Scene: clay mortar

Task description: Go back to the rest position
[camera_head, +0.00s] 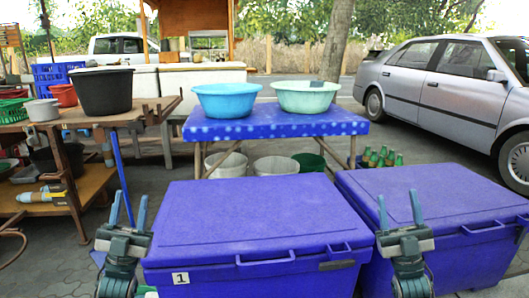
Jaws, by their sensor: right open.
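My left gripper (129,208) stands upright at the lower left, its two blue fingers pointing up and spread apart with nothing between them. It is in front of the left edge of a blue lidded cooler box (255,212). My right gripper (398,205) stands upright at the lower right, its fingers apart and empty. It shows in front of a second blue cooler box (450,215), near the gap between the boxes. Both grippers are at about the same height in the picture. The ends of both arms are cut off by the bottom edge.
A blue-covered table (270,127) behind the boxes bears a light blue basin (226,102) and a pale green basin (306,98). A wooden shelf (92,121) with a black tub (103,92) stands at left. Green bottles (382,158) and a silver car (440,90) are at right.

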